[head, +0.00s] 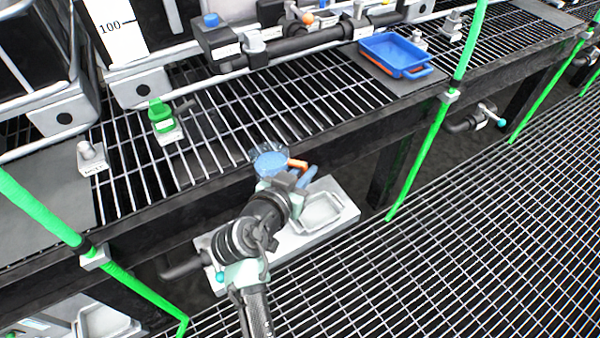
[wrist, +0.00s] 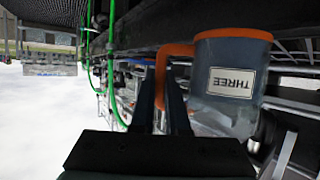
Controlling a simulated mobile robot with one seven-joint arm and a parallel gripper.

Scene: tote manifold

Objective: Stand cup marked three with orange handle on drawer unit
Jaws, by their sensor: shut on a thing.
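The cup marked three (head: 270,165) is clear and bluish, with an orange handle (head: 298,163). My gripper (head: 302,178) is shut on that handle and holds the cup near the front edge of the grated rack. In the wrist view the cup (wrist: 228,105) shows its THREE label upside down, in a picture that is itself inverted, so the cup looks about upright. The fingers (wrist: 162,85) are on either side of the handle (wrist: 165,68). A pale flat-topped unit (head: 285,243) lies below the rack edge, partly behind my arm; I cannot tell if it is the drawer unit.
The rack deck (head: 235,125) holds a green valve (head: 162,115), a grey fitting (head: 91,156) and a blue tray (head: 393,52). A shallow pale tray (head: 322,212) is on the unit. Green upright poles (head: 425,155) stand along the rack front.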

